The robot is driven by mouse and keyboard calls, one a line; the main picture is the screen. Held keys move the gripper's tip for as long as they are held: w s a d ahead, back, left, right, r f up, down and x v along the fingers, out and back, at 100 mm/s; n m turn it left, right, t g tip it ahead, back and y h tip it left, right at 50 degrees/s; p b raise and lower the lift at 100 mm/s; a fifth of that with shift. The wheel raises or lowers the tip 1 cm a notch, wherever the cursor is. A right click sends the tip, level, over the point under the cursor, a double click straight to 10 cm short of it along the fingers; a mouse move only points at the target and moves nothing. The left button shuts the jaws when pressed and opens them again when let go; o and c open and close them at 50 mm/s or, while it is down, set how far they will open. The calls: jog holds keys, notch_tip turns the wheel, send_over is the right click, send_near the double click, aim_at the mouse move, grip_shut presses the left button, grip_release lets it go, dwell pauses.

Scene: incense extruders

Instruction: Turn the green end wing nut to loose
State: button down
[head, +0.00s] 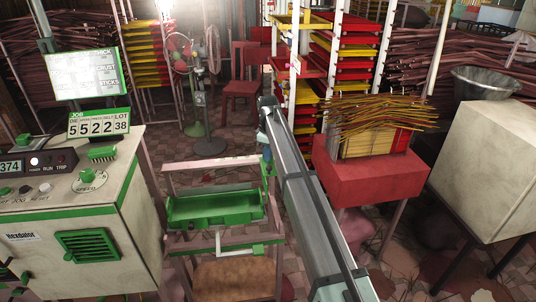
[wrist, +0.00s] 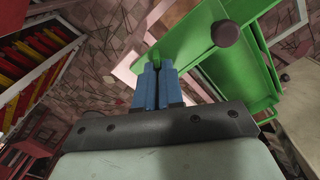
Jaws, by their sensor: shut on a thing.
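The green end wing nut (wrist: 155,56) shows as a small green piece at the tips of my gripper (wrist: 157,78) in the wrist view. The two blue fingers are close together on it and hide most of it; its turn angle cannot be told. In the head view my gripper (head: 268,156) is at the right end of the green trough (head: 215,208), with my arm coming down from the right. The nut is too small to make out there.
A control cabinet (head: 75,215) with green knobs stands at the left. A red stand (head: 365,178) bearing a crate of incense sticks is at the right. A crank handle (head: 237,249) hangs below the trough. Fans (head: 205,100) and racks stand behind.

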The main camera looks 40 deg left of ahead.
jog(key=shift+n, duration=0.3)
jog(key=c, duration=1.3)
grip_release()
jog(key=shift+o, duration=0.2)
notch_tip(320, 180, up, 14)
jog(key=shift+f, duration=0.1)
